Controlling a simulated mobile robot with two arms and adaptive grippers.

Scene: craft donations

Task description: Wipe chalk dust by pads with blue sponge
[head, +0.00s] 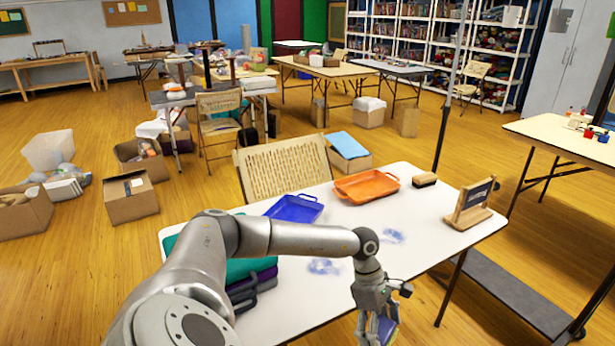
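My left arm reaches in from the lower left over the white table (390,276). Its gripper (377,326) points down near the table's front edge. It appears shut on a blue thing (386,331), which looks like the blue sponge, partly hidden by the fingers and cut off by the picture's bottom edge. One pale blue chalk smudge (323,266) lies on the table to the left of and beyond the gripper. Another smudge (392,236) lies farther back. Teal and purple folded items (252,268), possibly the pads, lie at the table's left, partly hidden behind my arm. My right gripper is not in view.
A blue tray (295,208) and an orange tray (366,187) stand along the table's back. A brush-like eraser (424,180) lies right of them. A small board on a wooden stand (471,208) stands at the right edge. The table's middle is otherwise clear.

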